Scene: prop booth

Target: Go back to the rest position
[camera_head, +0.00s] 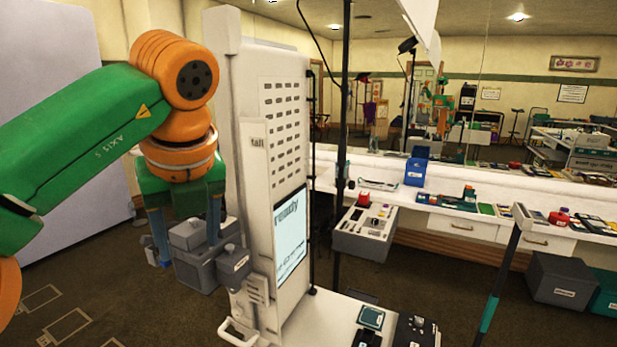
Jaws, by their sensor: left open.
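My left arm comes in from the left, green with orange joints. Its left gripper (189,252) points down with two blue-grey fingers apart, and nothing shows held between them. It hangs beside the left side of a tall white cabinet (262,60) with a lit screen (290,237). Grey box-like parts (196,270) show behind and between the fingers; I cannot tell whether the fingers touch them. My right gripper is not in view.
A white counter (480,221) with small items runs along the right, with a blue holder (416,168) on it. A grey crate (563,281) stands below. A dark pole (500,270) leans at front right. Open dark floor (95,285) lies at lower left.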

